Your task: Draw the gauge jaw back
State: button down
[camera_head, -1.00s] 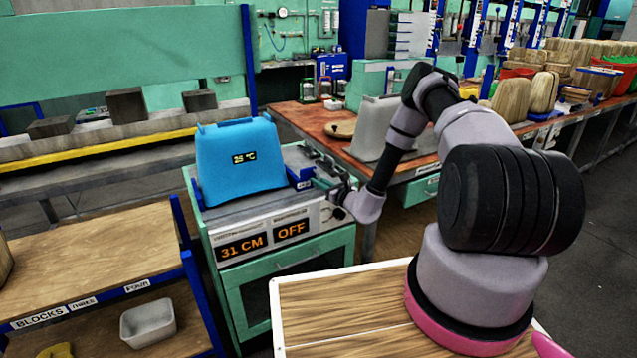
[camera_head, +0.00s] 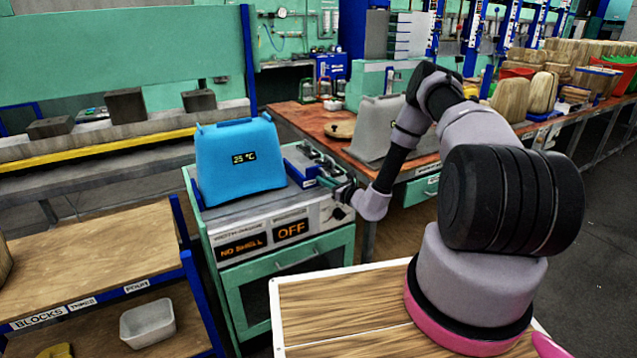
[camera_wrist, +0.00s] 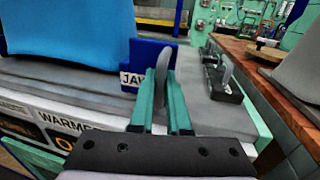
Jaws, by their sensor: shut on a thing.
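The gauge jaw (camera_head: 301,170) is a small blue block on the station top, right of the blue shell (camera_head: 240,160). In the wrist view the jaw (camera_wrist: 150,58) carries a label starting "JA" and an upright grey handle (camera_wrist: 162,72). My gripper (camera_wrist: 162,88) has its teal fingers on either side of that handle and is shut on it. In the head view my gripper (camera_head: 330,182) is at the station's right edge, partly hidden by the wrist. The shell's display reads 25 °C. The station's front displays read "NO SHELL" (camera_head: 242,246) and "OFF" (camera_head: 291,229).
A dark clamp-like fitting (camera_wrist: 226,82) sits on the station top right of my fingers. A wooden bench (camera_head: 322,118) with a grey shell (camera_head: 376,125) stands close behind on the right. A shelf unit (camera_head: 90,255) with a white bin (camera_head: 147,323) stands left.

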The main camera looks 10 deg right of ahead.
jog(key=d, duration=0.2)
jog(key=w+d, duration=0.1)
jog(key=d, duration=0.1)
jog(key=w+d, duration=0.1)
jog(key=d, duration=0.1)
jog(key=shift+d, duration=0.1)
jog(key=c, duration=0.9)
grip_release()
jog(key=shift+d, duration=0.1)
jog(key=shift+s, duration=0.15)
jog(key=v, duration=1)
jog(key=shift+s+d, duration=0.1)
jog(key=shift+s, duration=0.15)
